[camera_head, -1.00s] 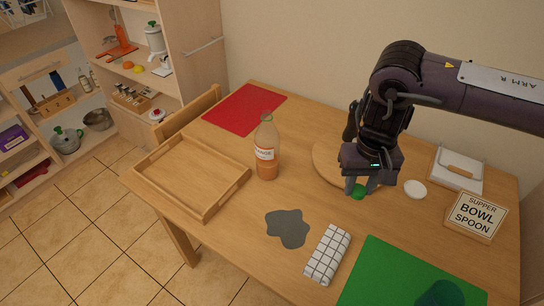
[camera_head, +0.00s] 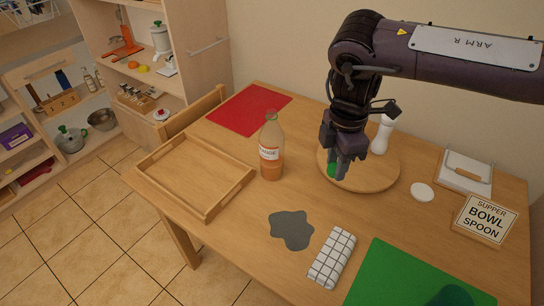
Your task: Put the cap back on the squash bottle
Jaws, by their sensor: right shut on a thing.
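The squash bottle (camera_head: 271,150) stands upright on the wooden table, left of my right gripper. It is clear, with a white label and orange liquid low inside, and its top shows no green cap. My right gripper (camera_head: 335,172) points down over the left part of the round wooden board and is shut on the green cap (camera_head: 332,170). The cap is partly hidden by the fingers and is held apart from the bottle. My left gripper is not in view.
A wooden tray (camera_head: 217,209) lies left of the bottle, a grey spill-shaped patch (camera_head: 291,230) in front. A white shaker-like object (camera_head: 381,136) stands on the round board (camera_head: 373,178).

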